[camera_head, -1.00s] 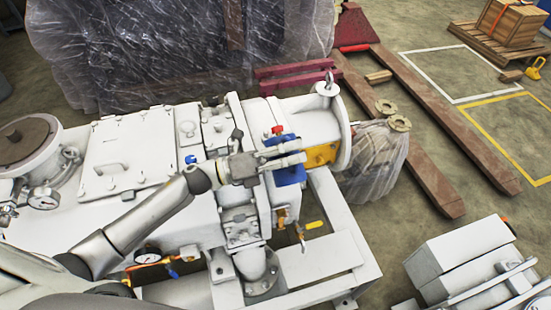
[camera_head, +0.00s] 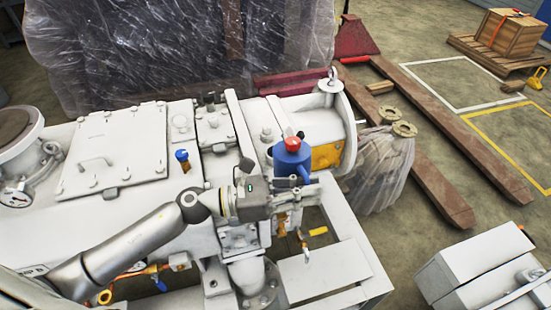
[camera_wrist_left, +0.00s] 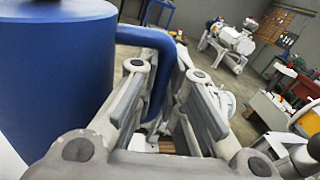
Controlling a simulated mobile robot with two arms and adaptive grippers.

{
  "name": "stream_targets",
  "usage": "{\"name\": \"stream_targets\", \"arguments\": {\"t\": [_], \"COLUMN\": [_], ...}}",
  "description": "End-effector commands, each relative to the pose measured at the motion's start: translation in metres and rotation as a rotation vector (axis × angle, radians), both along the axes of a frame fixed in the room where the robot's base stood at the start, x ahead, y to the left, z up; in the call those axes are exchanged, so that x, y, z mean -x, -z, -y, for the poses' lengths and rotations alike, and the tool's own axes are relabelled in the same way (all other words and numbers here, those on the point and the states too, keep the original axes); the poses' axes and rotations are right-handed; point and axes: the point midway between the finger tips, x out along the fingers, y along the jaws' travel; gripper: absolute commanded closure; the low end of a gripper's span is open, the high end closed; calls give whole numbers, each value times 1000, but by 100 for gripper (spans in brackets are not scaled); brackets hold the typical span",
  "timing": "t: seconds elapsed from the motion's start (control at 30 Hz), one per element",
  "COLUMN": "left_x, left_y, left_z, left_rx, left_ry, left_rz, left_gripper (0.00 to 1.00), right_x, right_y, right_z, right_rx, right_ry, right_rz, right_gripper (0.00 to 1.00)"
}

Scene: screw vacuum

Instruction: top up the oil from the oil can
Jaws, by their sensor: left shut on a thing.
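The blue oil can (camera_head: 292,160) with a red top (camera_head: 292,143) shows in the head view above the right part of the white vacuum pump (camera_head: 140,210). It looks roughly upright. My left gripper (camera_head: 305,193) is shut on the can's handle, in front of the can. In the left wrist view the can's blue body (camera_wrist_left: 55,70) fills the left side, and its curved handle (camera_wrist_left: 165,85) passes between the two fingers. The can's base and any filler opening under or behind it are hidden. My right gripper is not in view.
A blue-capped fitting (camera_head: 182,157) stands up from the pump's top. An upright flange with an eyebolt (camera_head: 331,80) is right of the can. A brass-and-yellow valve (camera_head: 310,233) is below. A plastic-wrapped part (camera_head: 378,170) and a pallet jack fork (camera_head: 450,185) lie beyond.

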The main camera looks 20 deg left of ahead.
Motion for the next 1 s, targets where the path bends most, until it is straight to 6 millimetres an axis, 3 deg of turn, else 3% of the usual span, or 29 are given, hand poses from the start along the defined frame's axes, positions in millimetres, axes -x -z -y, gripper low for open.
{"name": "stream_targets", "arguments": {"t": [0.27,0.73,1.0], "left_x": [6,6,6], "left_y": [12,-37,-37], "left_z": [4,5,5], "left_rx": [-74,-80,-80], "left_ry": [-1,-1,-2], "left_rz": [102,113,111], "left_gripper": [100,100,100], "right_x": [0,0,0], "right_y": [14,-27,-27], "right_z": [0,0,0], "right_rx": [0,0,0], "right_ry": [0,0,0], "right_rz": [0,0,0], "right_gripper": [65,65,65]}}
